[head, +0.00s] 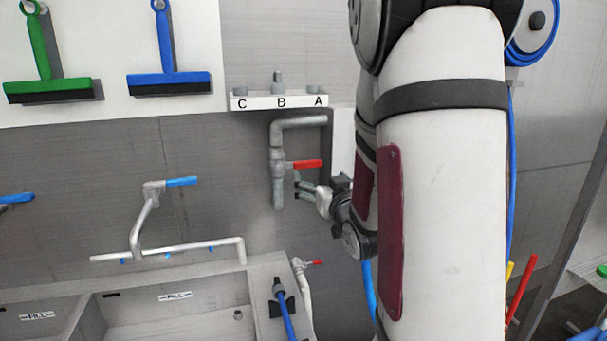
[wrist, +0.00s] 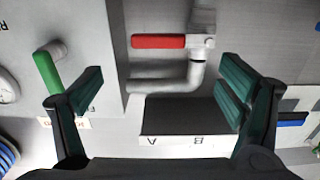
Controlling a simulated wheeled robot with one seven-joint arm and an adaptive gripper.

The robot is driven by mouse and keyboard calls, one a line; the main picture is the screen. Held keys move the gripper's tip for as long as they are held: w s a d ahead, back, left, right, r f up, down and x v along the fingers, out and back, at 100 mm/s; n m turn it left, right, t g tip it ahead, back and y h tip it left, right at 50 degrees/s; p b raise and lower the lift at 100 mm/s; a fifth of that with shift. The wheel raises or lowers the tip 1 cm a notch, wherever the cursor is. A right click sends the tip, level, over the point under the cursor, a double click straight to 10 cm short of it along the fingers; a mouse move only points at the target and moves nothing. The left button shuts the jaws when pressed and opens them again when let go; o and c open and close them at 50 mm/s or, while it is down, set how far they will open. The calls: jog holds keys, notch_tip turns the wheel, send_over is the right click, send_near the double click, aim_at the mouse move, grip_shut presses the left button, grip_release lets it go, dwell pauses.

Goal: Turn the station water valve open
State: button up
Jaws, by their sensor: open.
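A grey wall pipe (head: 278,190) carries a valve with a red lever (head: 307,164). The lever sticks out sideways, across the vertical run of pipe. My gripper (head: 307,190) is open, just below and right of the lever in the head view, with nothing between its fingers. In the wrist view the red lever (wrist: 158,41) and the bent pipe (wrist: 165,86) lie beyond my open fingers (wrist: 158,88). The lever appears apart from both fingers. Which valve is the station water valve is not labelled in view.
A shelf (head: 280,102) marked C, B, A is above the pipe. A blue-handled tap (head: 181,181) stands over the sinks (head: 160,315). A smaller red-handled valve (head: 313,263) sits lower down. A green handle (wrist: 47,75) shows at left in the wrist view.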

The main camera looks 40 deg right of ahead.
aim_at(308, 164)
jog(key=shift+w+d+f+b, duration=0.15)
jog(key=shift+w+b, duration=0.4)
jog(key=shift+b, duration=0.65)
jog(key=shift+d+b, duration=0.25)
jog(key=shift+b, duration=1)
jog(key=p+x, duration=0.1)
jog(key=x, duration=0.7)
jog(key=shift+w+d, duration=0.1)
jog(key=c, duration=1.7)
